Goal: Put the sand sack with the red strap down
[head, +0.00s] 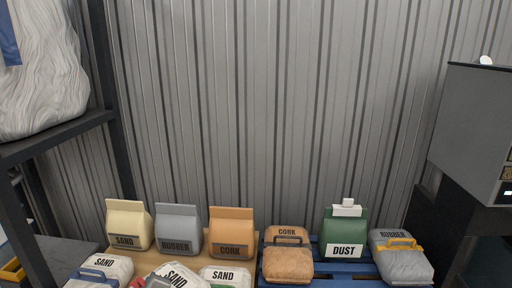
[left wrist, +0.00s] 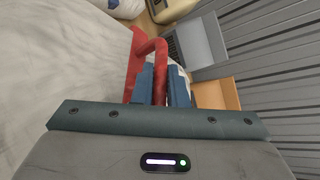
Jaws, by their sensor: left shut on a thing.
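The sand sack with the red strap (head: 178,274) is a white sack at the bottom edge of the head view, tilted and partly cut off. Its red strap shows in the left wrist view (left wrist: 153,48), beside the pale sack body on the left. My left gripper (left wrist: 163,84) is shut on this strap, with its blue fingers on both sides of it. In the head view only a grey bit of my left gripper (head: 158,283) shows at the bottom edge. What is beneath the sack is hidden. My right gripper is in neither view.
A sand sack with a blue strap (head: 108,266) and another sand sack (head: 226,275) lie on either side. Behind stand bags marked sand (head: 128,222), rubber (head: 178,226) and cork (head: 232,228). A blue pallet (head: 345,269) at right bears cork, dust and rubber containers.

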